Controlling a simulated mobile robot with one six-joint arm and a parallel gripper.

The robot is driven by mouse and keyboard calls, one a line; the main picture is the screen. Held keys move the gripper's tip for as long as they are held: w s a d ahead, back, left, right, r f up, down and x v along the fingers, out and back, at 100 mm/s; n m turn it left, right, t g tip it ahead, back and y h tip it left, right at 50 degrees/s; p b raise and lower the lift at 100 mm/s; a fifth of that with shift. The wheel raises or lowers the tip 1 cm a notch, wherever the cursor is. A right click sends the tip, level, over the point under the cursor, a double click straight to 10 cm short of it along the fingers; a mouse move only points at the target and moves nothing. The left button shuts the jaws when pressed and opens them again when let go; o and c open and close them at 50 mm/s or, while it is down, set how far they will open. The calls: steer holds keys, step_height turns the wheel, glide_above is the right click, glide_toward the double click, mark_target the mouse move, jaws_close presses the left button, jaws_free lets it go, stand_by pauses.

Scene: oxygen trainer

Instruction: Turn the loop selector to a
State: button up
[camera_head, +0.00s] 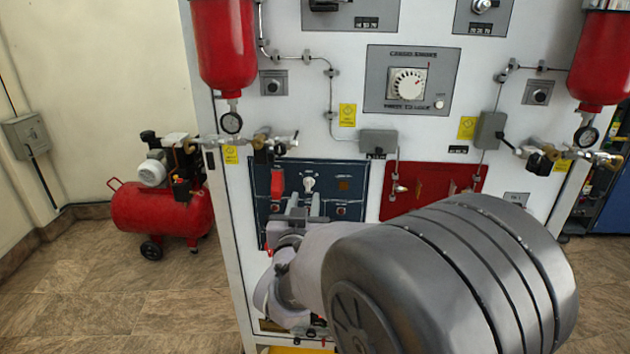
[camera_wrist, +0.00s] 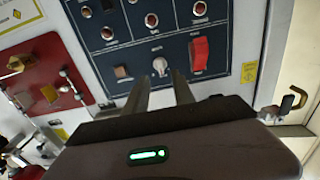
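A small white rotary knob (camera_head: 309,184) sits on the dark blue panel (camera_head: 345,178), and its lettering is too small to read. It also shows in the wrist view (camera_wrist: 160,65), which sees the panel upside down. My gripper (camera_head: 306,197) is in front of the blue panel, just below the knob in the head view. In the wrist view my gripper (camera_wrist: 162,76) is open, with its two fingers apart and the knob in line with the gap beyond the tips. Nothing is between the fingers, and I see no contact with the knob.
A red guarded switch (camera_head: 277,184) is beside the knob; it also shows in the wrist view (camera_wrist: 199,53). A red panel (camera_head: 430,190) is to the right. A larger white dial (camera_head: 408,84) is higher up. A red compressor (camera_head: 160,212) stands on the floor at left.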

mark_target(308, 185)
steer(key=w, duration=0.5)
steer(key=shift+w, duration=0.4)
jaws_close()
